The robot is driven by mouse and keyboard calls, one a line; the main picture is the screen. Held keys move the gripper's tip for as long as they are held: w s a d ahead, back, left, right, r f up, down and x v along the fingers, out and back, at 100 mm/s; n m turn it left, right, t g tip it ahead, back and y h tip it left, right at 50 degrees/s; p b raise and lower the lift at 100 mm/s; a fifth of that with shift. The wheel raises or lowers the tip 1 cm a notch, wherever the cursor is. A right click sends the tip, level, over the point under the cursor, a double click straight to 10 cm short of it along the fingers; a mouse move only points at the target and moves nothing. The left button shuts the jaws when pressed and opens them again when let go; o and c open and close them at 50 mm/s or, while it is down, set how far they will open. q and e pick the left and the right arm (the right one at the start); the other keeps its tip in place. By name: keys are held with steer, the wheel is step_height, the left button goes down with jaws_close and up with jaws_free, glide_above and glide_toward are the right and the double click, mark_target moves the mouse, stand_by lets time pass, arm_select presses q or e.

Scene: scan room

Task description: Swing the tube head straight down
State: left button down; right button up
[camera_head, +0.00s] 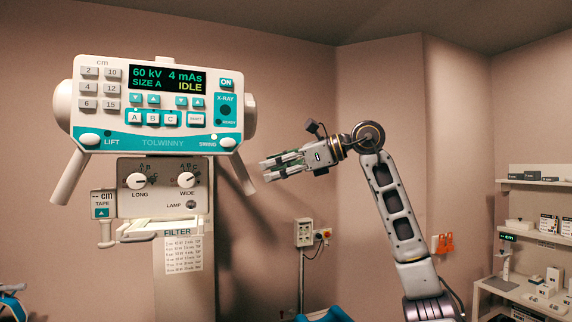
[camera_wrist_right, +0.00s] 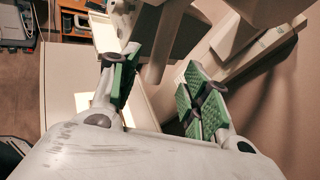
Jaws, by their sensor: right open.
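The tube head (camera_head: 160,115) is a white and teal console in the head view, with its panel facing me. Its screen (camera_head: 167,78) reads 60 kV, 4 mAs, SIZE A, IDLE. A LIFT button (camera_head: 89,139) sits at lower left and a SWING button (camera_head: 227,142) at lower right, with a small lit lamp near SWING. Slanted handles hang at the left (camera_head: 69,178) and right (camera_head: 238,174). My right gripper (camera_head: 268,170) is open and empty, just right of the right handle. In the right wrist view its green-padded fingers (camera_wrist_right: 160,92) are spread; a pale bar shows beyond them. My left gripper is out of view.
Below the head hang a collimator box (camera_head: 163,200) with LONG and WIDE knobs, a TAPE unit (camera_head: 103,205) and a FILTER chart (camera_head: 183,256). A wall socket box (camera_head: 303,232) is behind. Shelves (camera_head: 530,184) with small boxes stand at the right.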

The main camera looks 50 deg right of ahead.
steer(key=shift+v, duration=1.35)
